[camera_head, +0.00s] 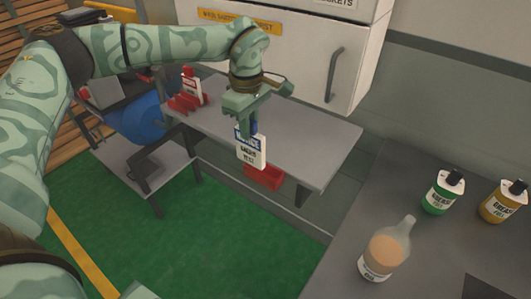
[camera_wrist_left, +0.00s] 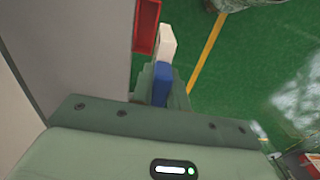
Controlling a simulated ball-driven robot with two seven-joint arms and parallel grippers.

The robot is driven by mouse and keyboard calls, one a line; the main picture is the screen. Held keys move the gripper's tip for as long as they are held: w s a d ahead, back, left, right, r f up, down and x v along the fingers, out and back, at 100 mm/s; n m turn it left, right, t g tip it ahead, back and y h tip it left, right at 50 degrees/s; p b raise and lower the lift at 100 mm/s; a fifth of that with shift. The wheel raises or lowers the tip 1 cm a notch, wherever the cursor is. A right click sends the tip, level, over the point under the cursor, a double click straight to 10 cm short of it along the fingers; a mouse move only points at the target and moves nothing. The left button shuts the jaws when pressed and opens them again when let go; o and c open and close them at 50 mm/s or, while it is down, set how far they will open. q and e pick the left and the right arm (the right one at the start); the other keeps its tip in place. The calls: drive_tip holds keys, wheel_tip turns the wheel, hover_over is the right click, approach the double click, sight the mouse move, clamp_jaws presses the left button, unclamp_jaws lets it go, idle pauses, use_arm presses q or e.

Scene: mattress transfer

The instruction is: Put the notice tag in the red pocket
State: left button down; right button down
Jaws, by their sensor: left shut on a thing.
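The notice tag (camera_head: 251,153) is a white plate with dark print and a blue upper part. My left gripper (camera_head: 247,127) is shut on its blue part, and the white part hangs down. The red pocket (camera_head: 263,178) is a small open-topped box on the front edge of the grey bench. In the head view the tag is just above and slightly left of the pocket, overlapping its back part. In the left wrist view the white end of the tag (camera_wrist_left: 167,43) is beside the red pocket (camera_wrist_left: 146,28), apart from its opening. My right gripper is not in view.
The grey bench (camera_head: 315,150) bears a red holder with another tag (camera_head: 191,88) at its left end. A white cabinet (camera_head: 345,62) stands behind.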

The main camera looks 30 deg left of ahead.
use_arm(q)
drive_tip(key=w+f, duration=0.1)
drive_tip(key=w+d+f, duration=0.1)
drive_tip(key=f, duration=0.1)
drive_tip(key=f+b, duration=0.1)
drive_tip(key=shift+w+d+f, duration=0.3)
drive_tip(key=shift+w, duration=0.1)
drive_tip(key=f, duration=0.1)
drive_tip(key=f+b, duration=0.1)
drive_tip(key=f, duration=0.1)
drive_tip(key=shift+w+d+f, duration=0.15)
drive_tip(key=shift+w+f, duration=0.1)
drive_tip(key=shift+f, duration=0.1)
drive_tip(key=c, duration=1.4)
unclamp_jaws()
drive_tip(key=shift+f, duration=0.2)
drive_tip(key=shift+o, duration=0.2)
wheel_tip(320, 180, up, 12)
drive_tip(key=p, duration=0.2)
drive_tip(key=shift+r+p, duration=0.2)
drive_tip(key=shift+p, duration=0.1)
